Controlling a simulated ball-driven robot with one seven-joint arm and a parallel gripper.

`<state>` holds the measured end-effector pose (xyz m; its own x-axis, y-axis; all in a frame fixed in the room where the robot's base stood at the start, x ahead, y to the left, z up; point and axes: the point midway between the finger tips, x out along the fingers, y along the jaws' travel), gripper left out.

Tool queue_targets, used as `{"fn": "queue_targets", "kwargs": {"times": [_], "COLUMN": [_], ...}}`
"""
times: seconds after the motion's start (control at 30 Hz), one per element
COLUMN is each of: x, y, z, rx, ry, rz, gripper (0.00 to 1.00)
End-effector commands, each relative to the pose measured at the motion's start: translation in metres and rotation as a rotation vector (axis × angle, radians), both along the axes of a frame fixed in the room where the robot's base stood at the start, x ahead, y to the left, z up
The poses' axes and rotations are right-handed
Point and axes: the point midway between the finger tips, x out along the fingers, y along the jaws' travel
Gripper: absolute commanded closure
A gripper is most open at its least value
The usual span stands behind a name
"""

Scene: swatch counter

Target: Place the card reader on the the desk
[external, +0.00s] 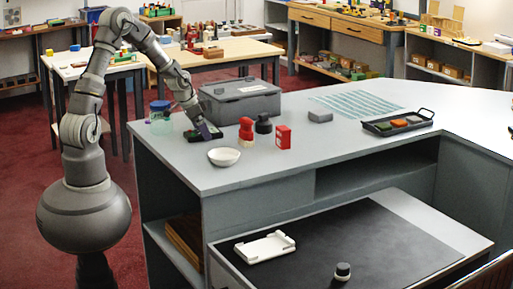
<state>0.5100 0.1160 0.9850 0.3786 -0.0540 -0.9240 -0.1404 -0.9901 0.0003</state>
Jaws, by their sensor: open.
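A small dark flat object (193,136), which looks like the card reader, lies on the grey desk (320,155) near its left end. My gripper (204,134) points down at it from above and partly covers it. The gripper's jaws are open, but they are too small and dark here to tell whether they touch the object or stand around it.
Close by are a blue-lidded jar (160,120), a grey case (240,100), a white bowl (224,157), a red-topped stamp (246,131), a black stamp (263,124) and a red box (283,137). A black tray (398,123) stands right. The desk's front middle is clear.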

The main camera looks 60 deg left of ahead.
Motion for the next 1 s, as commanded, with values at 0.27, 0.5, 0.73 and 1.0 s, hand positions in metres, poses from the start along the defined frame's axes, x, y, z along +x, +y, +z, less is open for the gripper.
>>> {"fn": "queue_targets", "kwargs": {"times": [0.27,0.5,0.73,1.0], "x": [-0.013,-0.024,-0.026,0.019], "y": [0.002,0.003,0.003,-0.012], "z": [0.042,0.071,0.074,0.177], "rx": [0.002,0.000,0.000,0.083], "ry": [-0.002,-0.001,0.000,-0.177], "rz": [0.001,0.001,0.000,0.021], "gripper": [0.00,0.00,0.00,0.00]}}
